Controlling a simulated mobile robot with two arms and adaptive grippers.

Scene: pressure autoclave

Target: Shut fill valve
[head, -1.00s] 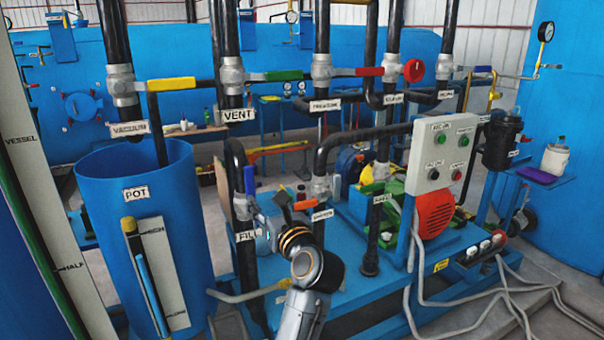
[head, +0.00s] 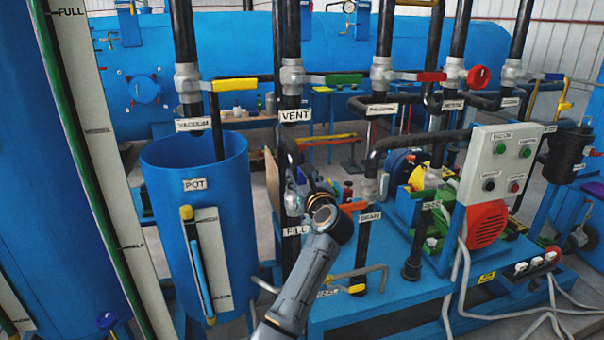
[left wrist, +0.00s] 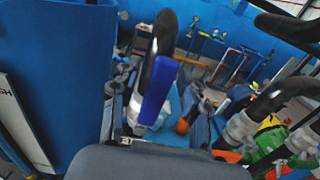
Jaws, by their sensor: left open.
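The fill valve is on the black pipe above the FILL label (head: 295,230), to the right of the blue pot (head: 165,235). Its blue handle (left wrist: 160,92) stands in line with the pipe in the left wrist view. In the head view my wrist and gripper partly hide the valve and handle. My left gripper (left wrist: 164,104) is open, with a grey finger on either side of the blue handle. I cannot tell whether either finger touches it. My right gripper is not in view.
The drain valve's orange handle (head: 353,206) is close to the right of my wrist. The vent valve's green handle (head: 343,79) is above. A control box (head: 502,163) and red motor cover (head: 487,224) stand further right.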

